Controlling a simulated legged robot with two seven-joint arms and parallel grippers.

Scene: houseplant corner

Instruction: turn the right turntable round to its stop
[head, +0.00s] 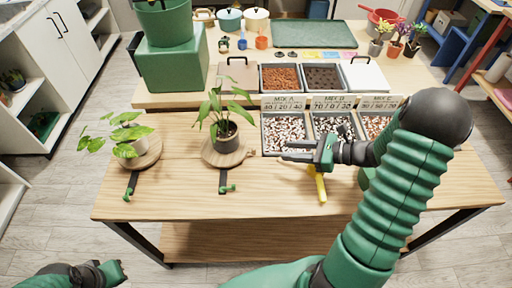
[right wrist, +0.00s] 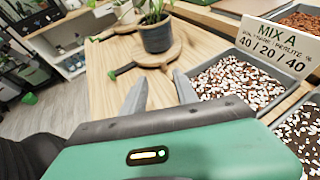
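The right turntable (head: 212,156) is a round wooden disc on the table, with a small knob (head: 251,153) at its right edge. A leafy plant in a dark pot (head: 226,136) stands on it. A black strip with a green end (head: 225,187) lies in front of it. The turntable (right wrist: 176,50) and its pot (right wrist: 157,36) also show in the right wrist view. My right gripper (head: 283,151) is right of the turntable, apart from it, pointing left. In the right wrist view its two fingers (right wrist: 160,88) are spread and empty. My left gripper (head: 118,271) is at the lower left, away from the table; its fingers are unclear.
The left turntable (head: 151,159) holds another plant (head: 122,136). Mix trays (head: 285,152) with label cards stand behind my right gripper. A yellow-handled tool (head: 320,187) lies below it. The front table strip between the turntables and the yellow tool is mostly clear.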

